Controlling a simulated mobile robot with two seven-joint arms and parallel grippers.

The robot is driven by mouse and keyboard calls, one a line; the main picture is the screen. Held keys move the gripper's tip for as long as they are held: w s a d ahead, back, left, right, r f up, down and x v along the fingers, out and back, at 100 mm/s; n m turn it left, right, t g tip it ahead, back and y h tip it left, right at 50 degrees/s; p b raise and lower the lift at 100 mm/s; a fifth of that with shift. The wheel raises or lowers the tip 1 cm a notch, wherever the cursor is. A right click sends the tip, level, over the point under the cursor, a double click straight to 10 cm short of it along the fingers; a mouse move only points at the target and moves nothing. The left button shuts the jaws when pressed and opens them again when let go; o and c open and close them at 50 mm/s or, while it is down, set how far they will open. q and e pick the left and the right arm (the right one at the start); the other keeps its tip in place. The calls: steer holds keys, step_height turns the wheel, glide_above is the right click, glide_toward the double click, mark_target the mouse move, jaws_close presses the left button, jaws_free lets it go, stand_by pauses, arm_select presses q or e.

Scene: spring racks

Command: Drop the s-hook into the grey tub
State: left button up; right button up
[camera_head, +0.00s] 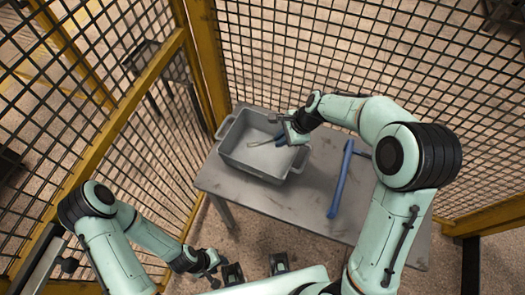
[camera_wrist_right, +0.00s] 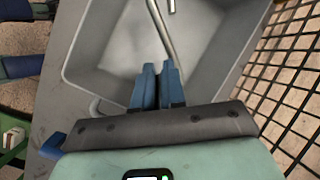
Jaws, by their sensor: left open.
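The grey tub (camera_head: 241,158) stands on the left part of the grey table, open side up. Its inside and rim also show in the wrist view (camera_wrist_right: 105,50). My right gripper (camera_head: 281,139) is over the tub, with its blue fingers (camera_wrist_right: 157,85) close together on the metal s-hook (camera_wrist_right: 160,30). In the head view the s-hook (camera_head: 262,142) shows as a thin rod above the tub. My left gripper (camera_head: 217,272) is low at the left, open and away from the tub.
A long blue tool (camera_head: 341,182) lies on the table (camera_head: 300,205) to the right of the tub. Wire mesh fencing (camera_head: 350,45) with yellow posts (camera_head: 205,60) closes off the back and left. The table's front middle is bare.

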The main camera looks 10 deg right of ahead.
steer(key=o, duration=0.4)
steer(key=shift+o, duration=0.2)
steer(key=shift+r, duration=0.1)
arm_select(q)
steer(key=shift+w+r+p, duration=0.35)
steer(key=shift+r+p, duration=0.1)
steer(key=shift+r, duration=0.15)
steer(key=shift+w+r+p, duration=0.35)
steer(key=shift+r+p, duration=0.1)
steer(key=shift+r, duration=0.1)
arm_select(e)
steer(key=v, duration=1.3)
steer(key=shift+d+r, duration=0.1)
